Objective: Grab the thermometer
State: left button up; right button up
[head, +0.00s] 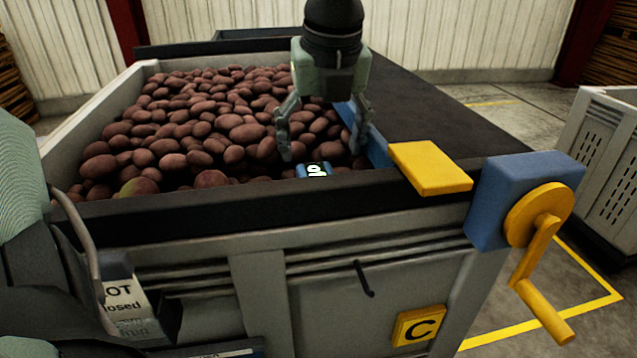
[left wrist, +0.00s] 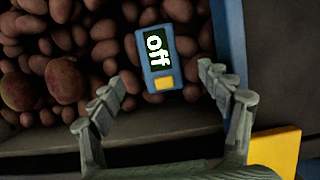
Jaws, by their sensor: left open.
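The thermometer is a small blue device (head: 314,169) with a dark display reading "off". It lies on the potatoes near the front rim of the bin. In the left wrist view the thermometer (left wrist: 163,84) shows a yellow button below the display and lies ahead of the fingers, roughly between their lines. My left gripper (head: 322,152) is open and empty, pointing down over the potatoes, with its fingers spread to either side of the thermometer. In the head view the lower part of the thermometer is hidden by the rim. My right gripper is not in view.
Reddish potatoes (head: 205,118) fill the bin around the thermometer. The bin's dark front rim (head: 230,203) runs close by it. A blue strip (head: 378,150) and a yellow block (head: 430,167) stand to the right. A yellow crank (head: 540,225) sticks out at the front right corner.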

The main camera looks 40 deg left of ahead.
aim_at(319, 171)
pick_arm(q)
jog(key=p+x, duration=0.1)
jog(key=x, duration=0.5)
jog(key=shift+a+f, duration=0.1)
jog(key=shift+f, duration=0.15)
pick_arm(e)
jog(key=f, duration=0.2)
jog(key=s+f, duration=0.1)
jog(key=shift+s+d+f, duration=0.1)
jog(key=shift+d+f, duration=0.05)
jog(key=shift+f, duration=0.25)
pick_arm(q)
jog(key=shift+c, duration=0.2)
jog(key=c, duration=1.3)
jog(key=shift+r, duration=0.1)
